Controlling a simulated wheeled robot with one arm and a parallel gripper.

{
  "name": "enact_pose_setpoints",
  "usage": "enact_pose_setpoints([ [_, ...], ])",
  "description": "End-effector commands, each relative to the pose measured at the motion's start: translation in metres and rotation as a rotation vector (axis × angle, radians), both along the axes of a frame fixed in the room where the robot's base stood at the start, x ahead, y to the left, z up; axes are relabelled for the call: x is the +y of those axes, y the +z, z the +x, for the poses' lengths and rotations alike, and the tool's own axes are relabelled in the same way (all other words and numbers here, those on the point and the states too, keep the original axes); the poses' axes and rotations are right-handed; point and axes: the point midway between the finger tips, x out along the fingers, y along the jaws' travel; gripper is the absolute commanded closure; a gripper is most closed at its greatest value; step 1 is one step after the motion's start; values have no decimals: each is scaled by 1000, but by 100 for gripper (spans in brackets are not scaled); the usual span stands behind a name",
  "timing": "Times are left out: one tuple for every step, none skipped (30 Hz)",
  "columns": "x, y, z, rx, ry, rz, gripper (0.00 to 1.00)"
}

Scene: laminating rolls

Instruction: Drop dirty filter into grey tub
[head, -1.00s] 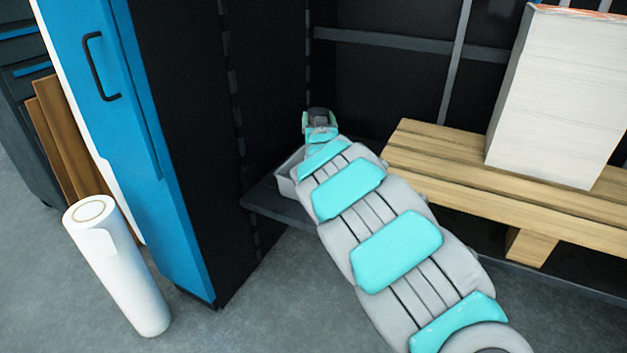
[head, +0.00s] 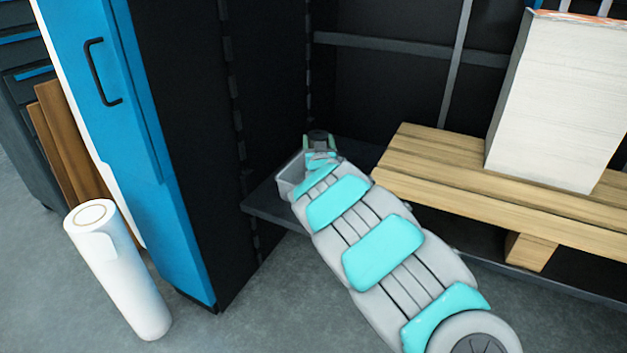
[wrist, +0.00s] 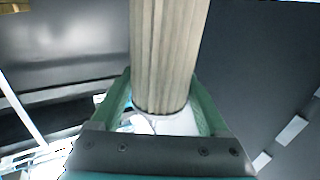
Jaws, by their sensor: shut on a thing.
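The dirty filter (wrist: 168,50) is a long beige pleated cylinder in the wrist view. My gripper (wrist: 165,98) is shut on it, with one green finger on each side. In the head view my gripper (head: 320,147) is at the far end of my arm, with a dark round end (head: 318,135) between its fingers. The grey tub (head: 290,183) stands on the dark low shelf, just left of and partly behind my arm. Its left wall and part of its rim show; its inside is mostly hidden. My gripper appears at or just beyond the tub's far side.
A blue and black cabinet (head: 165,200) stands close on the left. A wooden pallet (head: 440,180) with a tall paper stack (head: 560,100) is on the right. A white roll (head: 120,275) stands on the floor at front left. The dark shelf (head: 270,210) runs beneath the tub.

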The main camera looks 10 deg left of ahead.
Motion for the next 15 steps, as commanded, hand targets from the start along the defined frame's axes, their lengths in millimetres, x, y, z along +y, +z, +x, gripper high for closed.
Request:
enact_pose_setpoints([
  [0,0,0,0,0,0,18],
  [0,0,0,0,0,0,15],
  [0,0,0,0,0,0,10],
  [0,0,0,0,0,0,7],
  [0,0,0,0,0,0,4],
  [0,0,0,0,0,0,0],
  [0,0,0,0,0,0,0],
  [0,0,0,0,0,0,0],
  [0,0,0,0,0,0,0],
  [0,0,0,0,0,0,0],
  [0,0,0,0,0,0,0],
  [0,0,0,0,0,0,0],
  [0,0,0,0,0,0,0],
  [0,0,-1,0,0,-1,0],
  [0,0,-2,1,0,-1,0],
])
